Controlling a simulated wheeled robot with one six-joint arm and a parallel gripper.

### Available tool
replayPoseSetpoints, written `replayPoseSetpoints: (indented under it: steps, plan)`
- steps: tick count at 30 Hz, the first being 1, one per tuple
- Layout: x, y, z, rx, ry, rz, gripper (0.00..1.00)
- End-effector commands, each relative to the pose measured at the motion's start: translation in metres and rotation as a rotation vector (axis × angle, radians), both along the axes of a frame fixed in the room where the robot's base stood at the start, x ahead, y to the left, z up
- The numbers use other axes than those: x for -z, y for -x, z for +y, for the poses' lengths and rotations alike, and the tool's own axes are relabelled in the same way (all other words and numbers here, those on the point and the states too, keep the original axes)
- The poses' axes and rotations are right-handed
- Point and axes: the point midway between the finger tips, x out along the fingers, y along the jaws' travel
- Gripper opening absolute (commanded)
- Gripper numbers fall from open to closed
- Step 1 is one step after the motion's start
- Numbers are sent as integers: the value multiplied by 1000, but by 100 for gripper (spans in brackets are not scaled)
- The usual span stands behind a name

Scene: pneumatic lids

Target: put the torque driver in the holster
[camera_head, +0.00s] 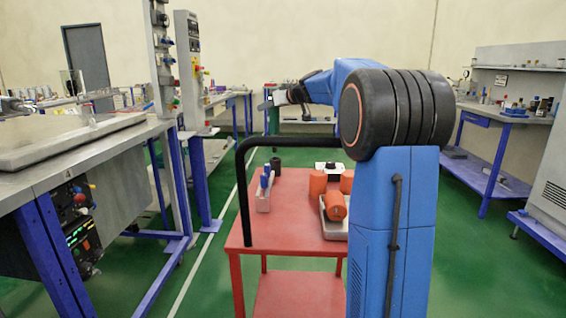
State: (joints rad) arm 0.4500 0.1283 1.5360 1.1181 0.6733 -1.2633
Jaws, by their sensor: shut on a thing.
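My gripper (270,99) is at the end of my blue arm, which reaches left above the far end of the red cart. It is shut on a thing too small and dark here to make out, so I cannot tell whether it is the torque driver. A short black cup-like thing (275,162) stands on the cart, below my gripper in the picture. I cannot tell whether it is the holster. No torque driver or holster can be told for certain in this view.
The red cart (290,235) has a black handle (244,190). It carries a grey block with blue pieces (264,190), orange cylinders (334,207) by a pale tray and a white box (328,168).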

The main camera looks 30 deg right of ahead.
Motion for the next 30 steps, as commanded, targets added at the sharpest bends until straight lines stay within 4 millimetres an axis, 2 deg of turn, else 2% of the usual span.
replayPoseSetpoints:
  steps: [9,16,24,30]
  plan:
    - [47,1,0,0,-1,0,0]
    - [63,0,0,1,0,-1,0]
    - [92,0,0,0,0,-1,0]
    - [95,0,0,1,0,-2,0]
